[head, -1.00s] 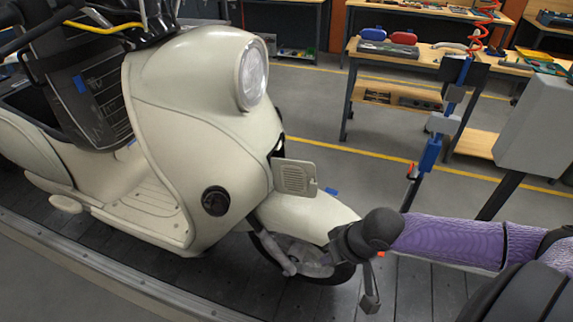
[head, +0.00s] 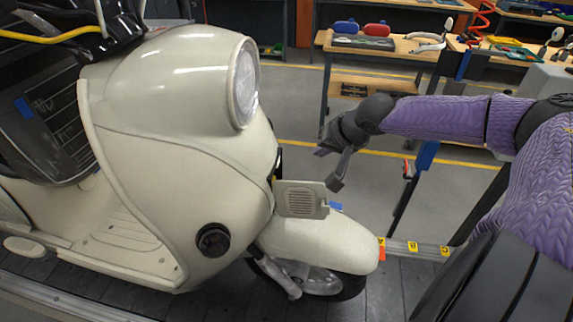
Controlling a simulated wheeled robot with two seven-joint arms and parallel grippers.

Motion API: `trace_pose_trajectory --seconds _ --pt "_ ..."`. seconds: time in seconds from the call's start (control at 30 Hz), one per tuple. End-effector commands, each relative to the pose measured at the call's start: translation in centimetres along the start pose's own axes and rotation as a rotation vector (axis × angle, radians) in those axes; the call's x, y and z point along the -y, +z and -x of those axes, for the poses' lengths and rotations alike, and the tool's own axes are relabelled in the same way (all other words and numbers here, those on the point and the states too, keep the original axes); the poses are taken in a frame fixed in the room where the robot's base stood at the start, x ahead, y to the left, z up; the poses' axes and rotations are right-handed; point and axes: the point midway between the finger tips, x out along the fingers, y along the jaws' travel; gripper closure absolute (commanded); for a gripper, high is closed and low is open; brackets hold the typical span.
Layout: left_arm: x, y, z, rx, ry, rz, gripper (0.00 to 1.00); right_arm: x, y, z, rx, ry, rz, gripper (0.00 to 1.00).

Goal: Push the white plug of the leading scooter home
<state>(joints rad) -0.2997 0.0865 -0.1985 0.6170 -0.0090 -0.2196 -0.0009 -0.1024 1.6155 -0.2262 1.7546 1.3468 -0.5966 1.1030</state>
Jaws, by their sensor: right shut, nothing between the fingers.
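The cream scooter (head: 160,90) stands upright on the slat conveyor (head: 392,292), its front toward the right. A small cream vented flap (head: 302,199) stands out open at its front, above the front fender (head: 318,240). A dark gap shows just behind the flap. I cannot make out the white plug; the flap and body may hide it. My right gripper (head: 338,178) is shut and empty, pointing down, to the right of the headlight and above the flap, apart from the scooter in the picture. My left gripper is not in view.
A blue tab (head: 336,206) shows beside the flap. A blue-and-black post (head: 420,165) stands beyond the conveyor, behind my right forearm. A workbench (head: 395,45) with red and blue cases is at the back. Grey floor lies between.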

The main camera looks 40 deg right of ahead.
Motion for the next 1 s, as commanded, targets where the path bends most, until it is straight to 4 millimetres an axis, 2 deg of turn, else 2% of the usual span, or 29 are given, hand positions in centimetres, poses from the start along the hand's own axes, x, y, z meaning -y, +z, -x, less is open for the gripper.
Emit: trace_pose_trajectory --seconds 0.03,0.07,0.2,0.43,0.53,0.7,1.0 --pt "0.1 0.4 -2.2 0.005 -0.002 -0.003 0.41 -0.4 0.6 -1.8 0.003 -0.008 -0.007 1.0" --pt "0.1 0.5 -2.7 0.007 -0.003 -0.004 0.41 -0.4 0.5 -2.1 0.002 -0.01 -0.009 1.0" --pt "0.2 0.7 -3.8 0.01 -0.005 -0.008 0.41 0.0 0.4 -4.2 0.005 -0.012 -0.007 1.0" --pt "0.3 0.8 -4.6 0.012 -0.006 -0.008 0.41 0.0 0.3 -8.9 0.007 -0.005 -0.004 1.0" --pt "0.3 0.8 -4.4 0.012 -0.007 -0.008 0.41 1.8 0.2 -9.4 0.004 -0.006 0.0 1.0" --pt "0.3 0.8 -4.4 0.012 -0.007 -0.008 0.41 3.2 0.2 -10.2 0.004 -0.002 0.0 1.0" --pt "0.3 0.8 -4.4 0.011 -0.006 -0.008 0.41 3.5 0.2 -10.3 0.005 0.001 0.001 1.0"
